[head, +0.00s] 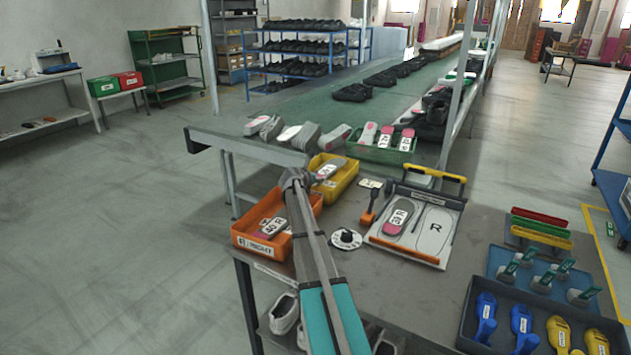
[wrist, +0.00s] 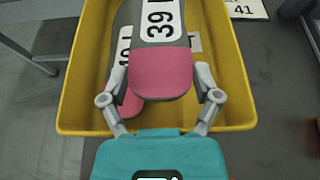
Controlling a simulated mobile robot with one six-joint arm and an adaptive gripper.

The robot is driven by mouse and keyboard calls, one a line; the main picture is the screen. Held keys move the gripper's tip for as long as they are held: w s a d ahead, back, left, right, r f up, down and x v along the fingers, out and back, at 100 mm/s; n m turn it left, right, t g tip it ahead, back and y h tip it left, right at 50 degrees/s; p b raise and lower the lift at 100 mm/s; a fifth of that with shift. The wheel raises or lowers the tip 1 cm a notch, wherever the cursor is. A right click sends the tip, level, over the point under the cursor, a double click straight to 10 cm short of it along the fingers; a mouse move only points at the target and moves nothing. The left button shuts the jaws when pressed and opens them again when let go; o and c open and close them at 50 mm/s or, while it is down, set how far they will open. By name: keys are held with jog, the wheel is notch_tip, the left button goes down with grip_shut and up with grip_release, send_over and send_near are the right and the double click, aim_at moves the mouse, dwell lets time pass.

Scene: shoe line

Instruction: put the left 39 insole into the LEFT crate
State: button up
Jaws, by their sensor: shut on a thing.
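My gripper (wrist: 160,96) is shut on the pink heel end of a grey insole (wrist: 161,72) with a white label reading 39. The letter beside the number is cut off at the top of the wrist view. The held insole is over the yellow crate (wrist: 238,90); whether it touches the crate's contents I cannot tell. Another pink-heeled insole (wrist: 130,102) lies in that crate, partly hidden under the held one. In the head view the yellow crate (head: 346,187) stands at the table's far left, beyond my arm. Its LEFT marking is not visible.
An orange crate (head: 258,246) marked RIGHT, with insoles in it, stands nearer. To the right are a board (head: 437,238) with an insole (head: 398,215) and an R outline, an orange-handled tool (head: 368,216) and a round dial (head: 346,239). A green tray (head: 368,153) of insoles stands behind.

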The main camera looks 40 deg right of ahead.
jog(key=shift+f+b, duration=0.55)
jog(key=shift+b, duration=0.05)
jog(key=shift+s, duration=0.1)
jog(key=o, duration=0.8)
jog(key=shift+r, duration=0.15)
jog(key=shift+r+p, duration=0.45)
jog(key=shift+p, duration=0.2)
jog(key=shift+s+a+r, duration=0.1)
jog(key=shift+a+r, duration=0.15)
jog(key=shift+a, duration=0.05)
jog(key=p+v, duration=0.4)
jog(key=v, duration=0.7)
jog(key=shift+a, duration=0.1)
